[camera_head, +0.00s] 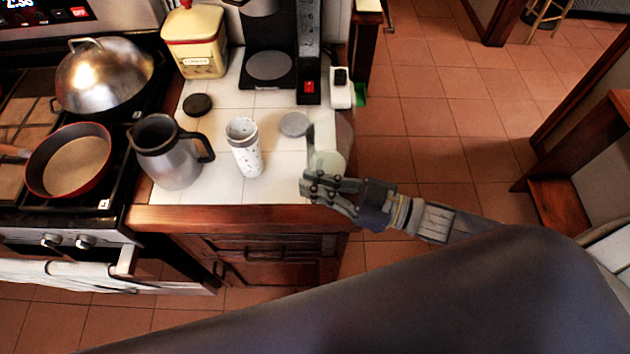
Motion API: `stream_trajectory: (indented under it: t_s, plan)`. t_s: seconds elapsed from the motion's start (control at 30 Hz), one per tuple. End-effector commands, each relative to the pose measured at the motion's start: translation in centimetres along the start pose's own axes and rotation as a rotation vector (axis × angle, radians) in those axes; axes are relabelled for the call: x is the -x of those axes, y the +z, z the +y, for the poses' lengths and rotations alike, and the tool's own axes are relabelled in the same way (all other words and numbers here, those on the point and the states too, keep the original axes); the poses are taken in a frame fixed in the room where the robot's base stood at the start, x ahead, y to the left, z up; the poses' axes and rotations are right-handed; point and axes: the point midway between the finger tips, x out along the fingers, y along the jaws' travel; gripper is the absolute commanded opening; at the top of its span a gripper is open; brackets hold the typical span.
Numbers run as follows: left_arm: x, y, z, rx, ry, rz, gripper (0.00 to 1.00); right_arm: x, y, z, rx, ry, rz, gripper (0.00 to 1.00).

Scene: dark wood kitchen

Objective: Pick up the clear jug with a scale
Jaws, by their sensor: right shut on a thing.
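The clear jug (328,146) is at the right edge of the white-tiled counter. It looks see-through and pale, and its scale is too small to make out. My right gripper (310,184) comes in from the right at the counter's front right corner. Its fingers are shut on the near side of the jug and hide part of it. I cannot tell whether the jug still touches the counter. My left gripper is not in view.
A patterned cup (244,150) and a steel jug (170,155) with a black handle stand left of the clear jug. A grey round lid (294,124) lies close beside it. A coffee maker (308,60) stands behind. Tiled floor (420,120) is open to the right.

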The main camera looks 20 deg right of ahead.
Motion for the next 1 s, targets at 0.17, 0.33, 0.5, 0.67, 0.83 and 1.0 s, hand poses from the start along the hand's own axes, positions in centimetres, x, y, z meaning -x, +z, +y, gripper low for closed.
stream_trajectory:
  t_s: [0.17,0.33,0.5,0.67,0.83,1.0]
  plan:
    - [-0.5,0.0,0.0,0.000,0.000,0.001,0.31,0.9,-0.3,-2.1,0.000,-0.001,0.004,0.00]
    - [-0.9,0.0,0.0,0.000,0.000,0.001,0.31,1.8,-0.5,-4.1,0.000,0.000,0.004,0.00]
    - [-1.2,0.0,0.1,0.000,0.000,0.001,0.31,2.6,-0.7,-6.1,0.001,0.000,0.004,0.00]
    - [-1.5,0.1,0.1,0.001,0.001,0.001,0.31,3.4,-0.9,-7.9,0.000,0.000,0.004,0.00]
    - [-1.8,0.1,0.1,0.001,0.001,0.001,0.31,4.1,-1.1,-9.6,0.002,-0.001,0.005,0.00]
    - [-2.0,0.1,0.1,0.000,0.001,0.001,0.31,4.7,-1.3,-11.0,0.003,0.000,0.005,0.00]
